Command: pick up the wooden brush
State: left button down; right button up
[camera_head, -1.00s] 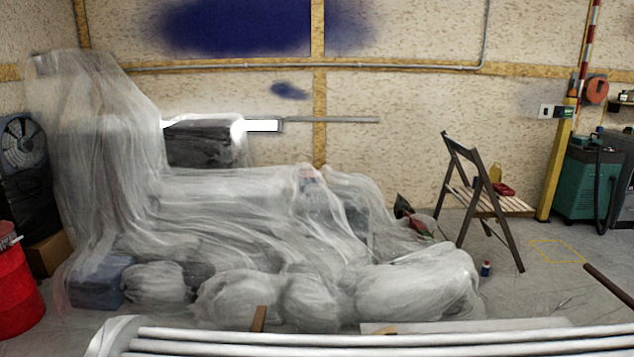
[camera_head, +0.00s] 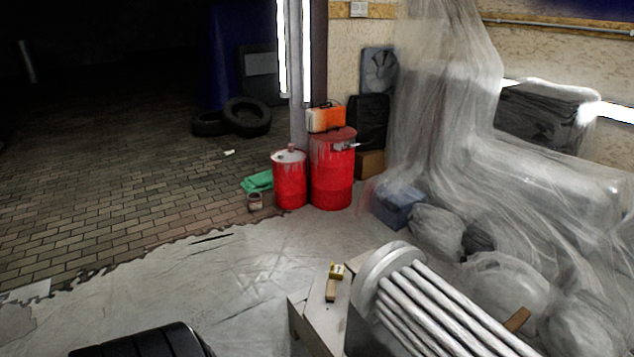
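A small wooden piece with a yellow part at its upper end (camera_head: 331,285) lies on the pale bench top (camera_head: 322,318), left of the white tubes. It may be the wooden brush, but it is too small to be sure. A brown wooden piece (camera_head: 517,320) shows beyond the tubes at lower right; I cannot tell what it is. Neither of my grippers is in view.
A bundle of white tubes (camera_head: 440,310) lies at lower right. Plastic-draped furniture (camera_head: 450,120) fills the right. A black rounded object (camera_head: 140,342) is at bottom left. Sheeted floor (camera_head: 190,285) is mostly clear.

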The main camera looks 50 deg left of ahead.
aim_at(331, 284)
jog(key=u, duration=1.55)
